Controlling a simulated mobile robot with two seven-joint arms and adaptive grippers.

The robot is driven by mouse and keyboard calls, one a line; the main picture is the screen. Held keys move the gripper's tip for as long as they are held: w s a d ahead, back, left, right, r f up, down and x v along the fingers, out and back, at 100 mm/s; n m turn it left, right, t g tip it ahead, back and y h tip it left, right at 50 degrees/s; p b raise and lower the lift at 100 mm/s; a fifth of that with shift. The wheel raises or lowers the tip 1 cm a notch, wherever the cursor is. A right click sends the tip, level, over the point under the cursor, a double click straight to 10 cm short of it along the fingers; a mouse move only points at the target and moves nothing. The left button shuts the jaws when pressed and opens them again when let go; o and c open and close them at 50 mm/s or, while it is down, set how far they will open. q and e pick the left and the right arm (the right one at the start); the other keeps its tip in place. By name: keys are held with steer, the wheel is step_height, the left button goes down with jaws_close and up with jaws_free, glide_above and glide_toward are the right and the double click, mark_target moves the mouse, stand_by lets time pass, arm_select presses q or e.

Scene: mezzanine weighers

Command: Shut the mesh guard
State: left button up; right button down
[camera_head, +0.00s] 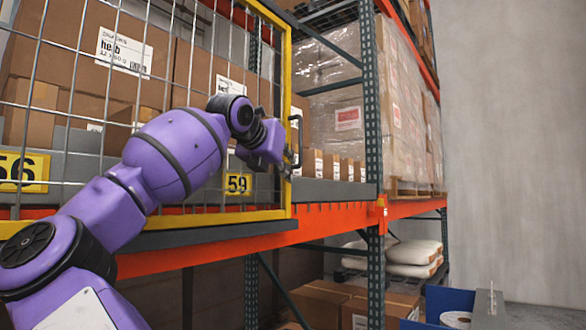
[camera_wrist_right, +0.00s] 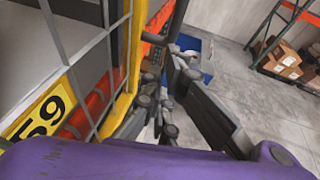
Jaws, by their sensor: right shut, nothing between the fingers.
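The mesh guard, a wire grid in a yellow frame (camera_head: 286,90), stands in front of the left part of the shelf. A gap with small boxes shows between its right edge and the green upright. A dark handle (camera_head: 297,135) is on the frame's right edge. My right gripper (camera_head: 289,165) is at that edge, just below the handle, shut and empty; I cannot tell whether it touches. In the wrist view the shut fingers (camera_wrist_right: 158,108) are beside the yellow frame (camera_wrist_right: 134,60). My left gripper is not in view.
Cartons (camera_head: 195,75) stand behind the mesh. The green upright (camera_head: 373,130) and orange beam (camera_head: 340,216) bound the bay. Wrapped pallets (camera_head: 408,110) are further right. A blue bin (camera_head: 450,300) is on the floor at lower right; the wrist view shows open floor (camera_wrist_right: 240,85).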

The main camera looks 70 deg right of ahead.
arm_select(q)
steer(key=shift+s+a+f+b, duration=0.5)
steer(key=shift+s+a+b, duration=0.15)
arm_select(e)
steer(key=s+v, duration=0.1)
steer(key=v, duration=1)
steer(key=shift+w+a, duration=0.15)
steer(key=shift+w, duration=0.1)
